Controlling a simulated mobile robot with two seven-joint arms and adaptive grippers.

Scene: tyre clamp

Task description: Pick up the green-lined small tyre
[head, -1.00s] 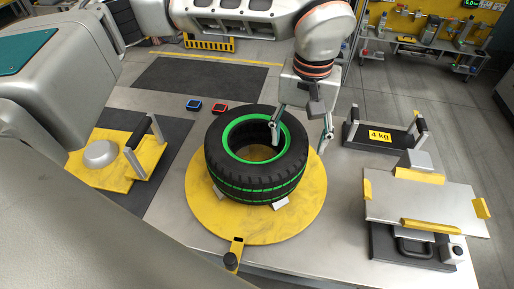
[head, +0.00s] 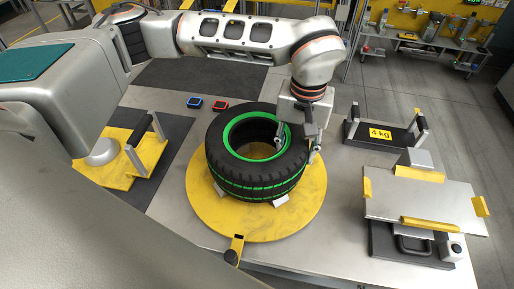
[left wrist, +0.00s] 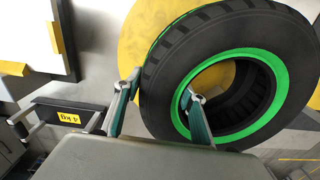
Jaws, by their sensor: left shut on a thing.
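The green-lined small tyre (head: 232,172) lies flat on the round yellow turntable (head: 250,232) in the head view. Its black rubber has a green ring inside and a green line round the tread. My left gripper (head: 298,150) is at the tyre's right side and shut on its wall, one finger inside the hole and one outside against the tread. In the left wrist view the tyre (left wrist: 225,30) fills the right half, with the gripper's fingers (left wrist: 160,95) on either side of its wall. My right gripper is not in view.
A 4 kg black handled block (head: 378,137) stands to the right, with a grey plate with yellow corners (head: 420,200) in front of it. A yellow handled plate (head: 115,168) is on the left. Blue (head: 194,102) and red (head: 221,105) small items lie behind the tyre.

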